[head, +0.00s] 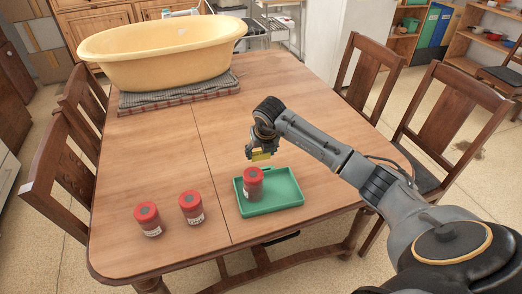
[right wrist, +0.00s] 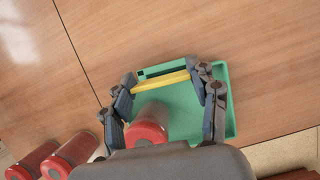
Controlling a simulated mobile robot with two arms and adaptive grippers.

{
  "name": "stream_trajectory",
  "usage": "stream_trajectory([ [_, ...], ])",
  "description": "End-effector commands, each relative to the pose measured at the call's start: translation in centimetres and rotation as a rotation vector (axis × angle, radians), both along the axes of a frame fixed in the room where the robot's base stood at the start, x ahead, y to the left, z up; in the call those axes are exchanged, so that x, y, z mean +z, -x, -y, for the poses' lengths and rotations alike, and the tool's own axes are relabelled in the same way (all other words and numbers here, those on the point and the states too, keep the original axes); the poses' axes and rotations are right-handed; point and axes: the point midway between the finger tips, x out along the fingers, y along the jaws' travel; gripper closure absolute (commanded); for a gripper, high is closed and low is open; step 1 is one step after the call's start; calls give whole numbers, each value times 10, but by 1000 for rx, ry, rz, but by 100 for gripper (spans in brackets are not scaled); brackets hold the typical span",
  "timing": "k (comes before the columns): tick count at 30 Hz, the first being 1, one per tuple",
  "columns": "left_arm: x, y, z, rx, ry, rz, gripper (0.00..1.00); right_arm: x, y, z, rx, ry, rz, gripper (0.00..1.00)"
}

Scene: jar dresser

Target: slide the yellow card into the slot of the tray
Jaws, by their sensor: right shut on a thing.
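The yellow card (head: 261,156) is held by my right gripper (head: 258,151) above the back part of the green tray (head: 285,199). In the right wrist view the fingers of my right gripper (right wrist: 161,83) are shut on the two ends of the yellow card (right wrist: 158,81). There the card lies across the picture just below the raised bar with the slot (right wrist: 165,68) at the tray's far edge. The card looks apart from the tray. A red-lidded jar (head: 253,184) stands in the tray. My left gripper is not in view.
Two more red-lidded jars (head: 148,219) (head: 191,207) stand on the wooden table (head: 180,150) left of the tray. A large yellow tub (head: 160,55) sits on a woven mat (head: 180,95) at the back. Chairs stand around the table. The table's middle is clear.

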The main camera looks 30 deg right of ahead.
Motion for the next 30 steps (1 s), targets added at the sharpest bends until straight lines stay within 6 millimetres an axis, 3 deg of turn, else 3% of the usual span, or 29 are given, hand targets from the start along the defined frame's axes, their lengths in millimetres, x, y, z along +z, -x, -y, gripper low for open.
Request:
stream_trajectory([
  [3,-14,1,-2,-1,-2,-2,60,-17,0,0,0,1,-1,59],
  [10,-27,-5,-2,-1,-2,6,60,-34,0,0,0,0,0,59],
  [30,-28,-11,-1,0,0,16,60,-37,0,0,0,0,0,59],
])
